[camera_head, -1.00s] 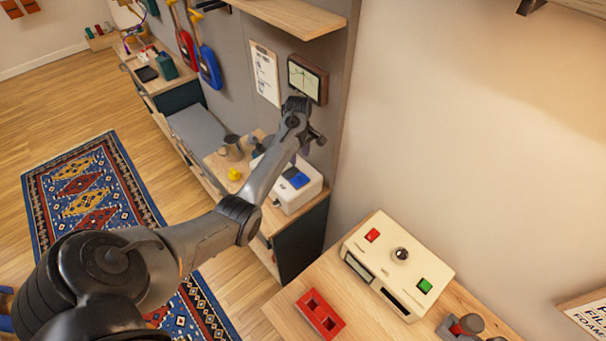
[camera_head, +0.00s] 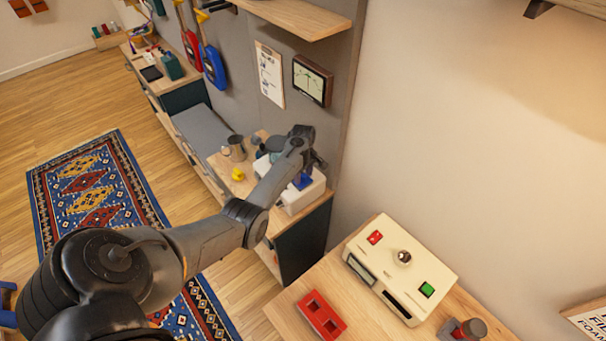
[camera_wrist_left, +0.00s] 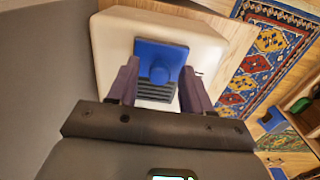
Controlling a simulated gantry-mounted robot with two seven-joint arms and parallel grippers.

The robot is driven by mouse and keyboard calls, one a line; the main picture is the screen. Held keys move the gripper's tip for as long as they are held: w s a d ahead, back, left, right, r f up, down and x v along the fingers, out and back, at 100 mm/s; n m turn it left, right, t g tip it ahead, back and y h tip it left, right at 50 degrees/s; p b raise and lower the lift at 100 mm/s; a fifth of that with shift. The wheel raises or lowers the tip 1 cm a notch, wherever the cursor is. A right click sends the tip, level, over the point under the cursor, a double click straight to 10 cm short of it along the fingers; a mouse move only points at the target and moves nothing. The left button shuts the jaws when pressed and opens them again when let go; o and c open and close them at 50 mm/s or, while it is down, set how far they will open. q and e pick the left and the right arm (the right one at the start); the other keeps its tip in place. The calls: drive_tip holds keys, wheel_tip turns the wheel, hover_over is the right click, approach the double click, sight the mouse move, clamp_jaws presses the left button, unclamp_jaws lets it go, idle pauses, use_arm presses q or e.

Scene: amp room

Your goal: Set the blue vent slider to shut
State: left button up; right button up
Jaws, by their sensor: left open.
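The blue vent slider (camera_wrist_left: 160,58) is a flat blue plate with a round knob on a white box (camera_wrist_left: 112,52). Dark slots show on the box beside the plate, on the side nearer my gripper. My left gripper (camera_wrist_left: 158,90) is open, its two fingers apart on either side of the knob's lower part. I cannot tell whether they touch it. In the head view, part of the blue slider (camera_head: 302,181) shows on the white box (camera_head: 306,196), with my left gripper (camera_head: 312,168) over it. My right gripper is not in view.
A cream console (camera_head: 398,268) with red and green buttons and a red block (camera_head: 320,315) stand on the near wooden table. A metal cup (camera_head: 235,150) and a yellow object (camera_head: 238,174) stand left of the white box. A wall screen (camera_head: 311,81) hangs above.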

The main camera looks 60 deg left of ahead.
use_arm(q)
drive_tip(key=shift+c, duration=0.2)
clamp_jaws()
drive_tip(key=shift+a, duration=0.1)
drive_tip(key=a, duration=0.1)
drive_tip(key=a+b, duration=0.1)
drive_tip(key=a, duration=0.1)
drive_tip(key=a+b, duration=0.1)
drive_tip(key=a, duration=0.1)
drive_tip(key=shift+s+f, duration=0.1)
drive_tip(key=shift+s, duration=0.3)
